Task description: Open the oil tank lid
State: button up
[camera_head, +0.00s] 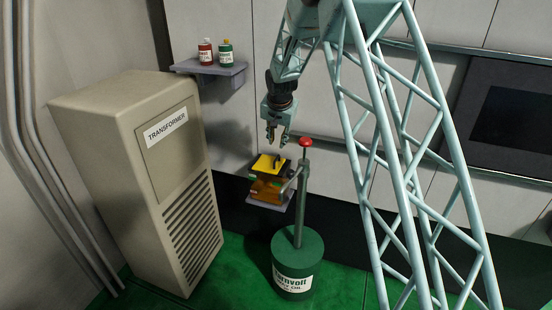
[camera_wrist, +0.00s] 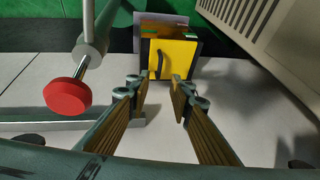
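The oil tank (camera_head: 266,187) appears to be the amber box on a small grey wall shelf, left of the green post. Its yellow lid (camera_head: 268,164) lies on top and looks closed, with a dark handle on it. The wrist view shows the yellow lid (camera_wrist: 178,62) and its black curved handle (camera_wrist: 157,58) beyond the fingertips. My gripper (camera_head: 277,140) hangs above the lid, pointing down. Its two fingers (camera_wrist: 156,80) are apart with nothing between them, and they look clear of the handle.
A green oil drum (camera_head: 296,248) stands on the floor, with a post and red knob (camera_head: 305,142) rising close to the tank's right side. The knob (camera_wrist: 67,97) is near my gripper. A transformer cabinet (camera_head: 150,180) stands left. A shelf (camera_head: 212,69) holds red and green bottles.

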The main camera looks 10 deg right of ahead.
aim_at(276, 160)
jog(key=shift+b+x, duration=0.55)
jog(key=shift+x, duration=6.3)
grip_shut()
